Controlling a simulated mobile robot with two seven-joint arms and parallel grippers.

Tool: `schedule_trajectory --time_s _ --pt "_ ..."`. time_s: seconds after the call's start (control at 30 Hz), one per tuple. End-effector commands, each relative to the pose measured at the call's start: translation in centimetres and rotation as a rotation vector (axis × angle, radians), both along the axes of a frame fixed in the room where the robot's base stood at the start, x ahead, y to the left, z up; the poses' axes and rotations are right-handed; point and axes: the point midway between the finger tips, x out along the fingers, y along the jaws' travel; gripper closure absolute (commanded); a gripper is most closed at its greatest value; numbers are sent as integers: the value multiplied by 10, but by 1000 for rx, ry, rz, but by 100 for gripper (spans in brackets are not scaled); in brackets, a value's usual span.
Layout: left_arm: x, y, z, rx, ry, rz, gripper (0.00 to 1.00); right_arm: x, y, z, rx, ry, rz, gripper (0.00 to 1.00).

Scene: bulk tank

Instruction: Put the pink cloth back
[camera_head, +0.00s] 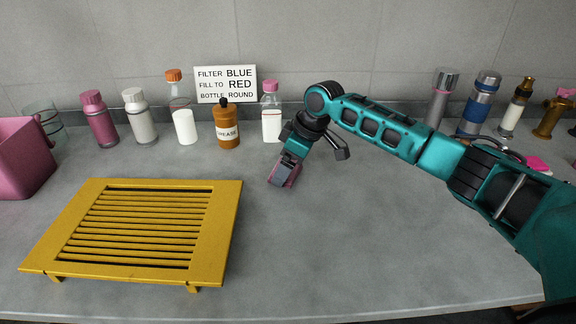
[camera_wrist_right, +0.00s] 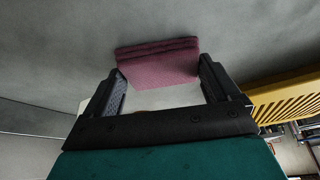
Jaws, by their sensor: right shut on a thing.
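My right gripper (camera_head: 282,178) hangs over the middle of the counter, pointing down. It also shows in the right wrist view (camera_wrist_right: 160,95), shut on a folded, dusky pink cloth (camera_wrist_right: 158,62) held between its fingertips. In the head view only a small pinkish part of this cloth (camera_head: 294,176) shows beside the fingers. Whether the cloth touches the counter I cannot tell. A brighter pink flat thing (camera_head: 538,163) lies at the far right, partly behind my right arm. My left gripper is out of view.
A yellow slatted rack (camera_head: 232,225) stands front left. A pink bin (camera_head: 22,155) is at the left edge. Several bottles, including an orange grease bottle (camera_head: 228,130), and a sign (camera_head: 225,84) line the back. More bottles stand back right. The counter's front middle is clear.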

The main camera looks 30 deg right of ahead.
Motion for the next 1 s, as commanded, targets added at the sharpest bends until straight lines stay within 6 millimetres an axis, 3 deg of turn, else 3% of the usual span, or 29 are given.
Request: schedule_trajectory --time_s 0.33,0.37,0.43,0.77,1.0 --pt "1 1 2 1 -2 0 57 0 1 -2 1 1 0 39" --pt "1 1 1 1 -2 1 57 0 0 -2 1 -1 0 8" --pt "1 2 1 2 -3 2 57 0 0 -2 1 -1 0 1" --pt "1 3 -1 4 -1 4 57 0 -1 3 -1 -1 1 0" --pt "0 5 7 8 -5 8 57 -12 -12 44 0 -3 -1 0"
